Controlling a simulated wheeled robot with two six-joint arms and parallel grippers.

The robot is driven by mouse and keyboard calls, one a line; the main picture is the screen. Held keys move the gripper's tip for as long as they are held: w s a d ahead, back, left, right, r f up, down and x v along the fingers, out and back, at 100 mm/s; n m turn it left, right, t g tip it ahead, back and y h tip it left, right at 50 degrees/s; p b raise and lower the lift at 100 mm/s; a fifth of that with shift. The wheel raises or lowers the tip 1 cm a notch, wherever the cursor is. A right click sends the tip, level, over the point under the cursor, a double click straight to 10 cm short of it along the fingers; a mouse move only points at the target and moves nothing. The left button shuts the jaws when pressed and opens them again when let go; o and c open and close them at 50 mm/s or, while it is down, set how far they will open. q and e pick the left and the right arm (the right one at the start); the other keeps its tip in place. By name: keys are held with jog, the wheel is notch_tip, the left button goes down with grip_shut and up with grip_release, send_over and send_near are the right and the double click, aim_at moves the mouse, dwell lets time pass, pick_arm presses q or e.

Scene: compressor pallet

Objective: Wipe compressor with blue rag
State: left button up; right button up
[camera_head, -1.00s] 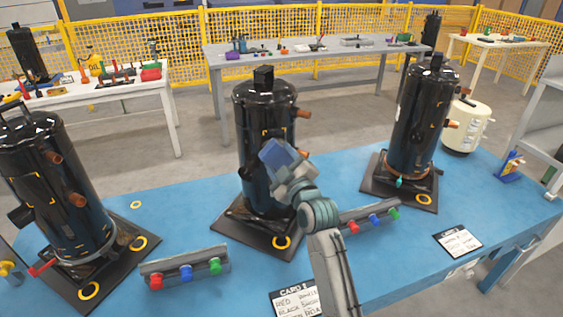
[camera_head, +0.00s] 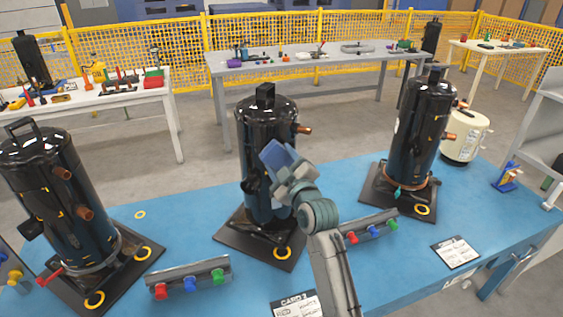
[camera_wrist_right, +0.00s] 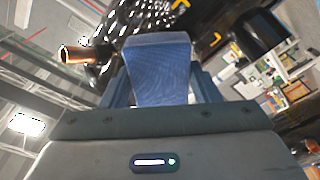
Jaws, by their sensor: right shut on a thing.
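Three black compressors stand upright on dark base plates on the blue table: the left one (camera_head: 55,205), the middle one (camera_head: 262,130) and the right one (camera_head: 422,125). My right gripper (camera_head: 284,165) is shut on the blue rag (camera_head: 278,157) in front of the middle compressor's body. In the right wrist view the rag (camera_wrist_right: 162,72) sits between the fingers, with the black compressor (camera_wrist_right: 165,18) and a copper pipe stub (camera_wrist_right: 75,54) close beyond it. I cannot tell exactly where the rag touches the compressor. My left gripper is not in view.
Racks with red, blue and green knobs (camera_head: 190,283) lie on the blue table (camera_head: 330,190), the right one beside my forearm. Cards (camera_head: 456,252) lie near the front edge. A cream tank (camera_head: 466,137) stands at right. Other tables and a yellow fence (camera_head: 330,40) are behind.

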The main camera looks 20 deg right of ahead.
jog(key=shift+f, duration=0.1)
notch_tip(320, 180, down, 4)
jog(key=b, duration=0.2)
jog(key=shift+w+b, duration=0.1)
jog(key=shift+b, duration=0.3)
jog(key=shift+s+d+p, duration=0.1)
jog(key=shift+s+p, duration=0.65)
jog(key=shift+s, duration=2.1)
jog(key=shift+s, duration=0.1)
jog(key=s, duration=0.3)
